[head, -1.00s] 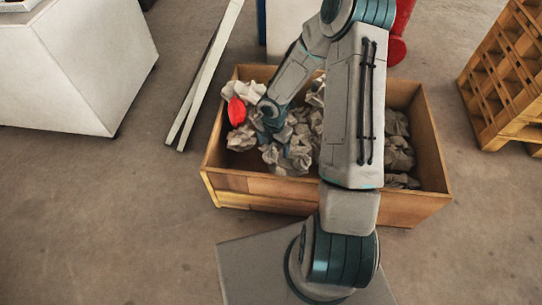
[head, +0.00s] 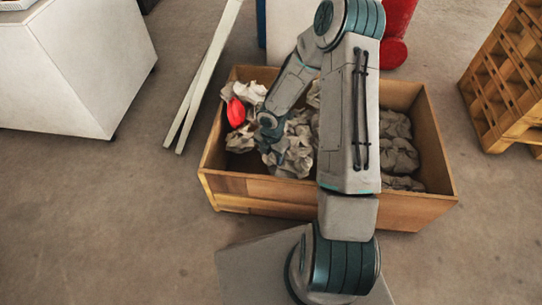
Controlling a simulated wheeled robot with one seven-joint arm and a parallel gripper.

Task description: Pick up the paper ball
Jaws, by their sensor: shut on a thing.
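Several crumpled grey-beige paper balls (head: 298,150) fill the left and middle of an open wooden box (head: 262,192). My gripper (head: 278,158) is inside the box, pointing down among them. It is shut on a paper ball (head: 272,161), with the fingertips small and partly lost against the paper. I cannot tell whether the held ball is clear of the others. A red object (head: 236,112) lies on the paper at the box's left side, apart from my gripper. My arm hides the box's middle.
More crumpled paper (head: 398,153) lies at the box's right side. Long pale bars (head: 207,80) lie left of the box. A white cabinet (head: 75,75) stands at left, wooden pallets (head: 505,85) at right, and a red object (head: 393,50) behind. Open floor lies at front left.

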